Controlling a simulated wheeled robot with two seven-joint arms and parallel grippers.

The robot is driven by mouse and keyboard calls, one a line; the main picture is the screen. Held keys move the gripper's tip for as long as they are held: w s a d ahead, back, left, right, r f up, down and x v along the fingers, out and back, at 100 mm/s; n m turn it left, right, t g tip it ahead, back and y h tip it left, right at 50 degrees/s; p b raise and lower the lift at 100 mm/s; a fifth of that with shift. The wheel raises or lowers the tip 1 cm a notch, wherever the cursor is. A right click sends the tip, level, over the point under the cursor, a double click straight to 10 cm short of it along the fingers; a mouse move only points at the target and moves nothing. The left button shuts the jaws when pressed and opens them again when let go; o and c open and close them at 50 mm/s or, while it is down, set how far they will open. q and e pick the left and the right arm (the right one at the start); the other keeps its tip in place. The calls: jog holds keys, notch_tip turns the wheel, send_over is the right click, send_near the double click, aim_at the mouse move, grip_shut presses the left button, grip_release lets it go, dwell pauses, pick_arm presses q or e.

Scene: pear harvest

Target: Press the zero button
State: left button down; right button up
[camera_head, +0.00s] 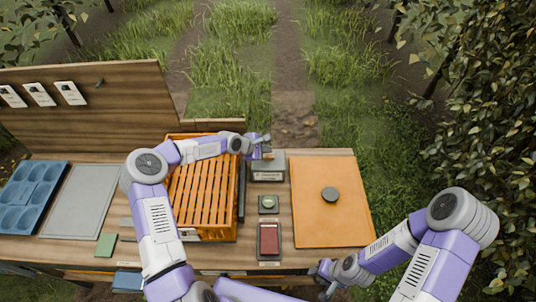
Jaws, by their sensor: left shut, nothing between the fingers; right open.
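A small dark box with a round green button (268,202) sits on the bench, right of the orange crate; no label on it can be read. Behind it stands a grey device (267,175) with a small pale front panel, its text too small to read. I cannot tell for sure which part is the zero button. My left gripper (264,144) is shut and empty, above the back of the grey device, beyond the green button; contact cannot be told. My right gripper (326,278) is open and empty at the bench's front edge, low right of the green button.
An orange slatted crate (203,236) stands left of the button under my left arm. A dark red pad (269,239) lies in front of it. A blue tray (58,170) and grey mat (82,200) lie left.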

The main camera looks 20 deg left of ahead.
aim_at(266, 156)
pick_arm(q)
jog(key=shift+r+p, duration=1.45)
jog(key=shift+r, duration=1.1)
